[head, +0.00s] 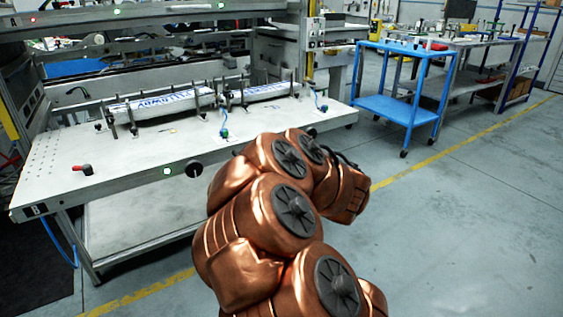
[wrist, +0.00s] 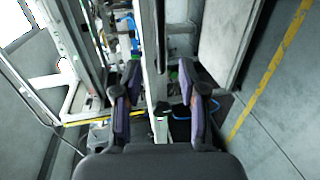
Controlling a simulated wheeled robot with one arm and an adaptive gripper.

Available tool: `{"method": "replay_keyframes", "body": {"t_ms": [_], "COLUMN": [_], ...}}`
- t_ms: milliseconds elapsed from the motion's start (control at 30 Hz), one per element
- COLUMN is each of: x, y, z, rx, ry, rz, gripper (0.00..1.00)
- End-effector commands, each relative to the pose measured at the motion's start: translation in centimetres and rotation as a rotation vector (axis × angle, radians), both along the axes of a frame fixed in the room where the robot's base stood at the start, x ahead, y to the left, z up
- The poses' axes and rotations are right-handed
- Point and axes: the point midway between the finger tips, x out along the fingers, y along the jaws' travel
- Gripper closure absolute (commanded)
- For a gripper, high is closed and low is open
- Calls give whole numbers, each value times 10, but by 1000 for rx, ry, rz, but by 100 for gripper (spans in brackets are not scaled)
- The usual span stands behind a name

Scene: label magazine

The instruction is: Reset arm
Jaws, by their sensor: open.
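My gripper (wrist: 160,100) shows in the wrist view with its two fingers apart and nothing between them. Beyond the fingers are a metal post and machine framing. In the head view my copper-coloured arm is folded in front of the workbench, and the gripper itself cannot be made out there. The label magazine (head: 160,102) lies on the white bench (head: 150,150), with packs of printed labels held between several dark upright rods. My arm is apart from the labels in the picture.
A blue cart (head: 400,108) stands right of the bench. Further tables with tools (head: 470,40) are behind it. A red-handled knob (head: 84,169) sits on the bench's left front. Grey floor (head: 470,220) with a yellow line is open at the right.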

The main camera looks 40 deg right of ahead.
Motion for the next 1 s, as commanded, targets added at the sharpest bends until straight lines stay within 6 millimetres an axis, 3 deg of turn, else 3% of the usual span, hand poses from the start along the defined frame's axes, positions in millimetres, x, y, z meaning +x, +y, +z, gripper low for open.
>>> {"method": "replay_keyframes", "body": {"t_ms": [300,433,700,1000], "x": [0,1,-5,-39], "y": [0,-2,-19,-24], "z": [0,11,78,132], "rx": [0,5,91,302], "ry": [0,1,11,45], "rz": [0,-26,-259,-566], "gripper": [59,59,59,59]}}
